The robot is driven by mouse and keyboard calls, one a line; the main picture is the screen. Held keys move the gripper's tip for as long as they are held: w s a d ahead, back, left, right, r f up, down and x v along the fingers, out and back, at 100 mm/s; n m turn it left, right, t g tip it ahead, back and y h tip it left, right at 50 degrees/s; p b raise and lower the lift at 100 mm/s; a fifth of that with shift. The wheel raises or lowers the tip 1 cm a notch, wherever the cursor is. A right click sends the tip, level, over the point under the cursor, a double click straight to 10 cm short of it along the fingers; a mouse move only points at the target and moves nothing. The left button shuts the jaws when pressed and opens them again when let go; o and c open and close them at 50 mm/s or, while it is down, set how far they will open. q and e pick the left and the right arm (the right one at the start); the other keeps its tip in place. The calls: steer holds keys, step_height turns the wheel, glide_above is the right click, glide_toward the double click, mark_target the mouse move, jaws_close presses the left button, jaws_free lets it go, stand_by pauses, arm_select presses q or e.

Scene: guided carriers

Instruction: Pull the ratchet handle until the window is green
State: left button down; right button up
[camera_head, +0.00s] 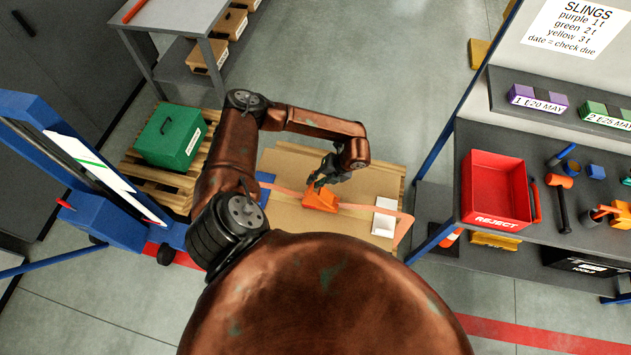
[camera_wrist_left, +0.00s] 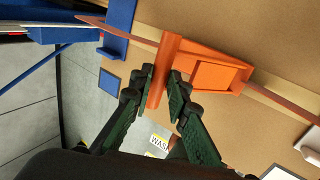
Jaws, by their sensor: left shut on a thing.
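The orange ratchet (camera_head: 321,199) sits on a pinkish-orange strap across the top of a cardboard-brown box (camera_head: 370,186). My left gripper (camera_head: 318,183) reaches down to it from above. In the left wrist view the ratchet's body (camera_wrist_left: 215,72) lies right of its upright orange handle (camera_wrist_left: 168,60). The dark green fingers of my left gripper (camera_wrist_left: 160,86) are on both sides of the handle, shut on it. A framed panel on the body looks orange; I cannot make out a green window. My right gripper is in neither view.
A blue frame (camera_head: 90,215) stands at the left, beside a green case (camera_head: 170,137) on a pallet. At the right, a shelf holds a red reject bin (camera_head: 494,188) and tools. Floor beyond the box is clear.

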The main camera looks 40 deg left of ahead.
arm_select(q)
steer(key=shift+w+d+f+h, duration=0.15)
steer(key=shift+d+f, duration=0.1)
steer(key=shift+d, duration=0.35)
steer(key=shift+d+f+h, duration=0.15)
steer(key=shift+d+f, duration=0.1)
steer(key=shift+d, duration=0.3)
steer(key=c, duration=2.3)
jaws_free()
steer(key=o, duration=0.5)
steer(key=shift+w+f, duration=0.1)
steer(key=shift+w, duration=0.2)
steer(key=shift+c, duration=0.2)
steer(key=shift+s, duration=0.1)
steer(key=shift+a, duration=0.1)
steer(key=v, duration=1.2)
steer(key=shift+s+a, duration=0.15)
